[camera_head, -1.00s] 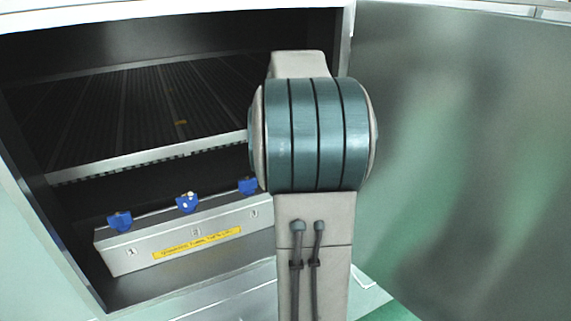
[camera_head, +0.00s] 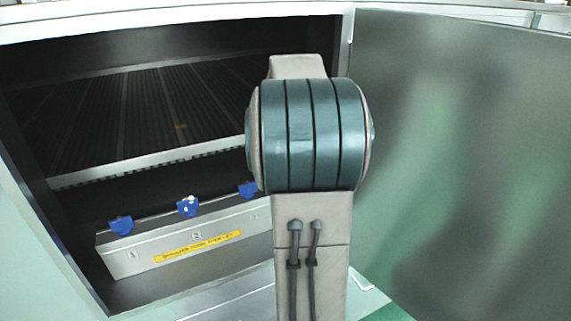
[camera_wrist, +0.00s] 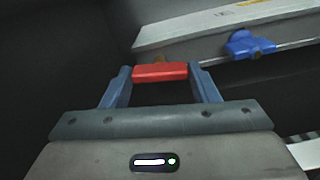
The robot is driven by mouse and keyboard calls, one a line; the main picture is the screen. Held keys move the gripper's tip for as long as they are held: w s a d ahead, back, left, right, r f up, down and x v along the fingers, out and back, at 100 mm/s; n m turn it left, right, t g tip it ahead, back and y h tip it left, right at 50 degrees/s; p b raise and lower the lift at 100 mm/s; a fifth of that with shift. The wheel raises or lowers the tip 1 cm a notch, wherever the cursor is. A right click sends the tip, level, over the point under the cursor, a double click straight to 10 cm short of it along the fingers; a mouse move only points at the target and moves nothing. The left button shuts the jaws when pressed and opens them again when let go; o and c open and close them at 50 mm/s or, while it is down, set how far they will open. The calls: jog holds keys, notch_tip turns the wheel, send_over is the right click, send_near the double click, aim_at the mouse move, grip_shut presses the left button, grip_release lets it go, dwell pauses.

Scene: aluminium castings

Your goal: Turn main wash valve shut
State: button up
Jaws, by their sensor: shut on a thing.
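A red valve handle (camera_wrist: 160,72) shows in the wrist view, with a bit of brass behind its top edge. My gripper (camera_wrist: 161,73) is shut on this red handle, one blue-grey finger at each end of it. The handle lies crosswise between the fingers. In the head view my arm hides the gripper and the red handle. I cannot read a name for the valve.
A metal box (camera_head: 140,256) with a yellow label (camera_head: 198,246) stands low inside the open cabinet. Blue handles (camera_head: 187,206) sit along its top; one blue handle (camera_wrist: 250,45) shows right of my gripper. A slatted rack (camera_head: 150,110) lies above. The open door (camera_head: 460,150) stands right.

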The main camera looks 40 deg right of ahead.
jog(key=m+p, duration=0.2)
jog(key=m, duration=0.2)
jog(key=shift+r, duration=0.15)
jog(key=m+p, duration=0.1)
jog(key=m, duration=0.3)
jog(key=shift+p, duration=0.4)
jog(key=m+p, duration=0.1)
jog(key=m, duration=0.3)
jog(key=shift+m+p, duration=0.3)
jog(key=shift+p, duration=0.1)
jog(key=shift+m+p, duration=0.65)
jog(key=shift+m, duration=0.95)
jog(key=o, duration=1)
